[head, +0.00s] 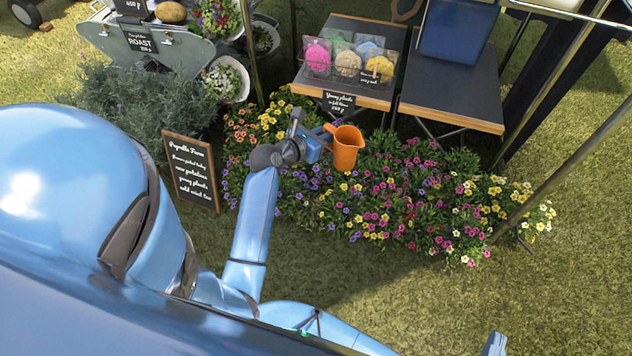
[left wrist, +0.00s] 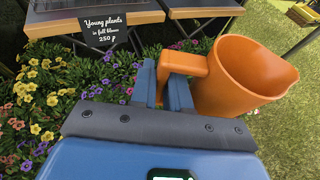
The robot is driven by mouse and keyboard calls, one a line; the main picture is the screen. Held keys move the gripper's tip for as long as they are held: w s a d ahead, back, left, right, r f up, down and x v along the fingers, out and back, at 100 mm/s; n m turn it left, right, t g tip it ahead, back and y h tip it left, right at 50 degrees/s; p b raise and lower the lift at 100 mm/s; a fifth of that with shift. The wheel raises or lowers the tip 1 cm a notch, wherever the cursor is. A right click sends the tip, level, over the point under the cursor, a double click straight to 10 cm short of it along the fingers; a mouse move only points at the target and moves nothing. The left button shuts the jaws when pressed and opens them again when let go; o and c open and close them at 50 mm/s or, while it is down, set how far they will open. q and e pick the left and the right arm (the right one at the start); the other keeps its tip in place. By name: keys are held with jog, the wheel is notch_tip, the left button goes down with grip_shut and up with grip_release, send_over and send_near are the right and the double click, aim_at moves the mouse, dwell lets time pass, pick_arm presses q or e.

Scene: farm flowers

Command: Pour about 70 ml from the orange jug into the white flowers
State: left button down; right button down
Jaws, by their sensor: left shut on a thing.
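The orange jug (head: 346,150) hangs over the flower bed in the head view, looking close to upright. My left gripper (head: 318,143) is shut on its handle, on the left side of the jug. In the left wrist view the jug (left wrist: 240,78) shows large at the right, with the gripper's fingers (left wrist: 165,88) at its handle; its contents are hidden. The palest blooms, cream to white flowers (head: 524,212), are at the bed's right end, well to the right of the jug. A small blue tip at the bottom right, perhaps my right gripper (head: 495,345), is mostly cut off.
Mixed flowers (head: 400,205) fill the bed. Behind stand two dark-topped tables (head: 452,98), one with a wire basket (head: 345,62). A chalkboard (head: 190,172) stands left, and a slanted pole (head: 560,178) crosses the right end. Grass in front is clear.

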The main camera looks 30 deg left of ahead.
pick_arm(q)
jog(key=shift+s+a+f+n+y+b, duration=0.8)
jog(key=shift+a+f+b, duration=0.4)
jog(key=shift+a+f, duration=2.85)
jog(key=shift+s+a+f+n+y+b, duration=0.55)
jog(key=shift+a+f+n+y+b, duration=0.5)
jog(key=shift+a+f, duration=3)
jog(key=shift+s+a+f+n+y+b, duration=0.7)
jog(key=shift+a+f+y+b, duration=0.55)
jog(key=shift+a+f, duration=2.8)
jog(key=shift+a+r, duration=0.4)
jog(key=shift+r, duration=0.2)
jog(key=w+d+r+m+y+p, duration=0.1)
jog(key=d+r+m+y+p, duration=0.2)
jog(key=d+m, duration=0.4)
jog(key=shift+d+r+y, duration=0.15)
jog(key=shift+r+y, duration=0.25)
jog(key=shift+r, duration=0.45)
jog(key=shift+w+d+m+p, duration=0.15)
jog(key=shift+d+m+p, duration=0.1)
jog(key=shift+p, duration=0.15)
